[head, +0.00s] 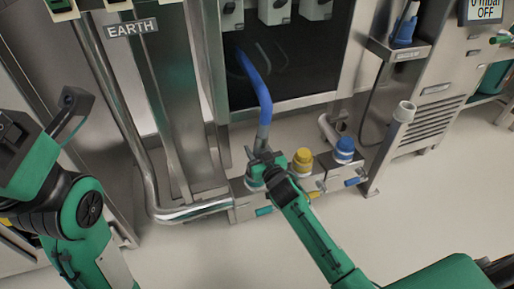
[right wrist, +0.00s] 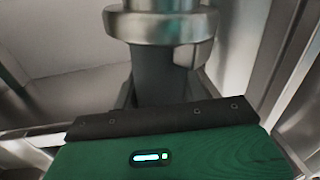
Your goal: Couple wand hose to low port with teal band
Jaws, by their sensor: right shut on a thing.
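The wand hose (head: 258,88) is blue and hangs down from the dark cabinet opening to a grey end piece. My right gripper (head: 262,160) is shut on this grey end, just above the left part of the low port block (head: 243,208). In the right wrist view the held grey end (right wrist: 160,75) stands between the dark jaws, with a metal collar (right wrist: 160,22) beyond. A teal band (head: 263,211) shows at the block's lower left front. My gripper hides the port top there, so I cannot tell whether the hose end is seated. My left arm is at the left; its jaw opening is unclear.
A yellow-capped port (head: 302,160) and a blue-capped port (head: 345,148) stand right of my right gripper. A bent steel pipe (head: 150,190) runs down to the block from the left. The pale floor in front is clear.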

